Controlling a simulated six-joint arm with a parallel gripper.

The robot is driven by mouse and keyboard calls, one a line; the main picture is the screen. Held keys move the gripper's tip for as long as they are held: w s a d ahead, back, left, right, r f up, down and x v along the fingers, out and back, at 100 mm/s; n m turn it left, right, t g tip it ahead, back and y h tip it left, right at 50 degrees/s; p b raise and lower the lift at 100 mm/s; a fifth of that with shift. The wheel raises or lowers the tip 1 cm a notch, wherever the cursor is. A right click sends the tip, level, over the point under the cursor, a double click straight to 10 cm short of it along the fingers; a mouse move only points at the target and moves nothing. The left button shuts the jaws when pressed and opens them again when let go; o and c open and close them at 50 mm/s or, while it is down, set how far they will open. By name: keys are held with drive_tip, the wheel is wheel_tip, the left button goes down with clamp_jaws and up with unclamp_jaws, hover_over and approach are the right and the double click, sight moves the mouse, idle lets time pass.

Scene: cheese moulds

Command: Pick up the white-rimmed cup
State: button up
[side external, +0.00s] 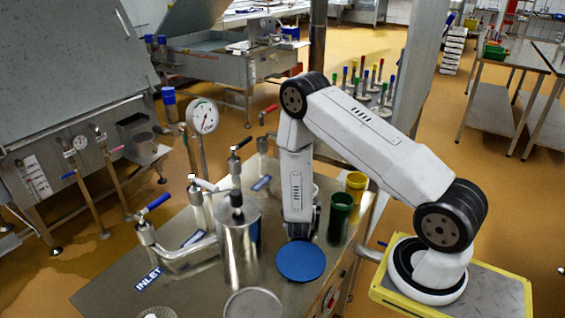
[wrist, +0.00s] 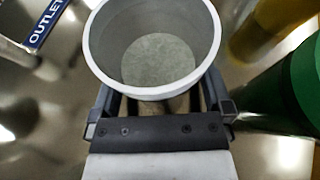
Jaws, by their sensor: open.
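The white-rimmed cup (wrist: 152,85) stands upright at the top middle of the wrist view, its grey inside empty. My gripper (wrist: 160,98) is open, with one finger on each side of the cup's near part. I cannot tell whether either finger touches the cup wall. In the side view my gripper (side external: 300,226) points down low over the steel table, and my arm hides most or all of the cup.
A green cup (side external: 340,217) and a yellow cup (side external: 356,184) stand close to the right of my gripper. A blue disc (side external: 301,262) lies in front. A steel cylinder (side external: 241,250) with pipes and valves stands to the left, and a pressure gauge (side external: 202,117) rises behind.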

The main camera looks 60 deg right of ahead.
idle(0.3)
drive_tip(key=c, duration=1.1)
drive_tip(key=shift+c, duration=0.2)
drive_tip(key=shift+r, duration=0.2)
wheel_tip(320, 180, up, 10)
drive_tip(key=shift+f, duration=0.15)
idle(0.4)
